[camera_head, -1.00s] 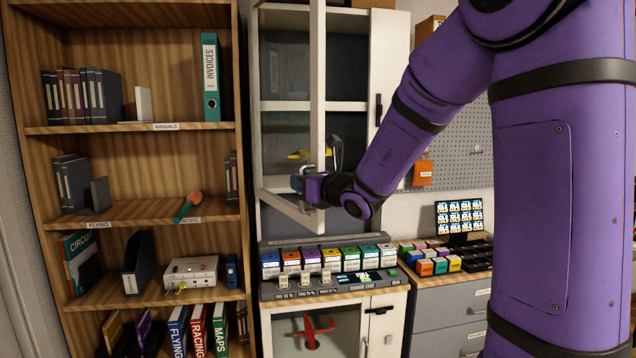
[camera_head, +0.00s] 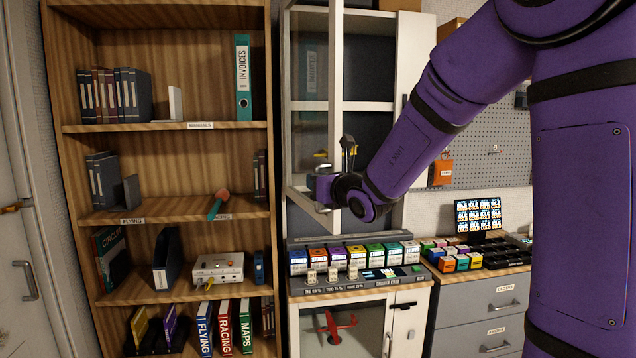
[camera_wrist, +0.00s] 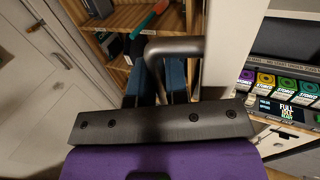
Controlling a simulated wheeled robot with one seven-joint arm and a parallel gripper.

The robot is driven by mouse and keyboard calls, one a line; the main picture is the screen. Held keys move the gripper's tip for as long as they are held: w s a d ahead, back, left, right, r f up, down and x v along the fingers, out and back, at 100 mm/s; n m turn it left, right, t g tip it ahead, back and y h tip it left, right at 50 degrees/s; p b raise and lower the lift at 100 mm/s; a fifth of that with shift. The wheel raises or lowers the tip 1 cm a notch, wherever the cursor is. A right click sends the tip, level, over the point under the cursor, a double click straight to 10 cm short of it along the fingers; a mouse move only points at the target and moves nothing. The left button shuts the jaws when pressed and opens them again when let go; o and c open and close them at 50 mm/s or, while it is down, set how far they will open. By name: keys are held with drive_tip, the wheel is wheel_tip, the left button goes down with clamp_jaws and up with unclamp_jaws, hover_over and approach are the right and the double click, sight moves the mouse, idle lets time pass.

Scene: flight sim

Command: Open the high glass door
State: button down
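The high glass door (camera_head: 335,70) is a white-framed pane, hinged at the left of the tall white cabinet (camera_head: 412,50). It stands ajar, its free edge swung out toward me. My gripper (camera_head: 322,186) is at the lower part of that free edge. In the wrist view, the dark grey bar handle (camera_wrist: 175,46) runs from the white frame and bends down between my blue-grey fingers (camera_wrist: 158,80). They appear closed around it, though their tips are partly hidden by the handle.
A wooden bookshelf (camera_head: 190,128) stands close on the left of the cabinet. Below the door is a ledge with several coloured boxes (camera_head: 355,255) and a control panel (camera_head: 360,278). A grey drawer unit (camera_head: 480,310) and a monitor (camera_head: 478,214) stand to the right.

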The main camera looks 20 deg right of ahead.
drive_tip(key=c, duration=1.4)
unclamp_jaws()
drive_tip(key=shift+r, duration=0.1)
drive_tip(key=s, duration=0.3)
drive_tip(key=s+d, duration=0.1)
drive_tip(key=s, duration=0.3)
drive_tip(key=s+d, duration=0.1)
drive_tip(key=s, duration=0.2)
drive_tip(key=shift+s, duration=0.25)
drive_tip(key=shift+c, duration=0.3)
